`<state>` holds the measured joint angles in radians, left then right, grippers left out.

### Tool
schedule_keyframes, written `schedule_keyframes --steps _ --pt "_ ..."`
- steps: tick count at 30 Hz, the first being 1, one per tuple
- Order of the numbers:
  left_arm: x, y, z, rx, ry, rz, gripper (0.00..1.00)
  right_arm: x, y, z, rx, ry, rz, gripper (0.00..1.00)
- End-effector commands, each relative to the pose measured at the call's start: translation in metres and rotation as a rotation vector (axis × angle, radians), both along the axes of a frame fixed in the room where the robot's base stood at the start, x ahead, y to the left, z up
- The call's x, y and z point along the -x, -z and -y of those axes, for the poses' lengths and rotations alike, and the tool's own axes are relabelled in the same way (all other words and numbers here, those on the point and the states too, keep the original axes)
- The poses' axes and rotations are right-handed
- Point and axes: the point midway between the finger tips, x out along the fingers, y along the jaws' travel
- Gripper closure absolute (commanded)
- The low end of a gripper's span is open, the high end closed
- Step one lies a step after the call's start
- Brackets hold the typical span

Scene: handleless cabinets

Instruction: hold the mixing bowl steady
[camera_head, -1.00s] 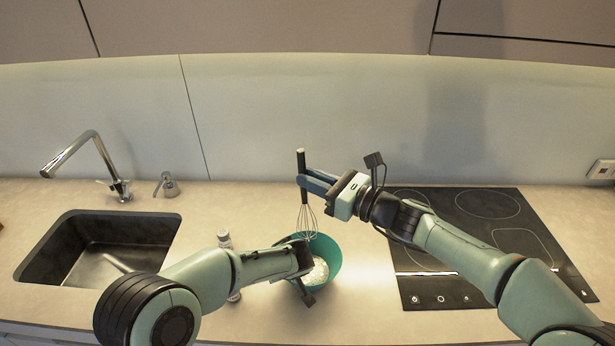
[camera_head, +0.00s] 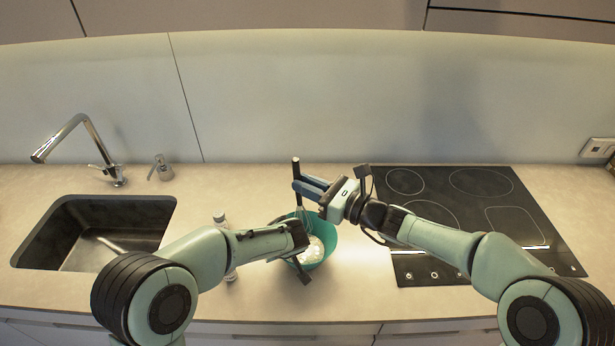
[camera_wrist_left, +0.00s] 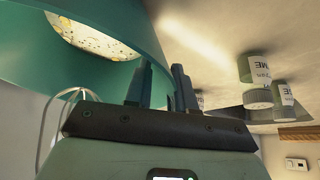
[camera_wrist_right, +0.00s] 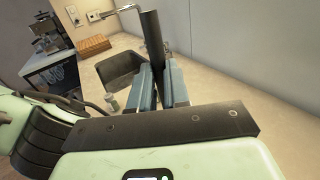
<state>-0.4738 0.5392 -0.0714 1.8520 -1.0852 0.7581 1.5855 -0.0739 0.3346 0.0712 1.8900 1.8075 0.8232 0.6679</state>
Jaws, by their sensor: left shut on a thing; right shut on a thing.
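The teal mixing bowl (camera_head: 323,250) stands on the counter with pale, lumpy contents (camera_head: 314,248). In the left wrist view, the bowl's wall (camera_wrist_left: 110,95) runs up to my left gripper (camera_wrist_left: 167,85), whose fingers are shut on it. In the head view, my left wrist hides part of the bowl's left side. My right gripper (camera_head: 308,187) is shut on the dark handle of a whisk (camera_head: 296,168), also seen in the right wrist view (camera_wrist_right: 151,35). The whisk is upright, its wires reaching down into the bowl; their lower ends are hidden.
A sink (camera_head: 95,235) with a tap (camera_head: 88,140) is at the left. A black cooktop (camera_head: 465,215) is at the right. A small bottle (camera_head: 222,222) stands left of the bowl, partly behind my left arm. The counter in front of the bowl is clear.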

Motion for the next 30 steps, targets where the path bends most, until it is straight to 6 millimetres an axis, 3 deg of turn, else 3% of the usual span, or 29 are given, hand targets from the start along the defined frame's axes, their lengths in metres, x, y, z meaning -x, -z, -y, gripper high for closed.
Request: schedule_keyframes --steps 21,30 --pt "0.002 0.004 -0.004 -0.01 -0.005 -0.011 1.0 0.0 0.058 0.0 0.001 0.0 -0.003 1.0" --pt "0.002 0.004 -0.004 -0.01 -0.005 -0.01 1.0 0.0 0.069 0.0 -0.001 0.0 -0.001 1.0"
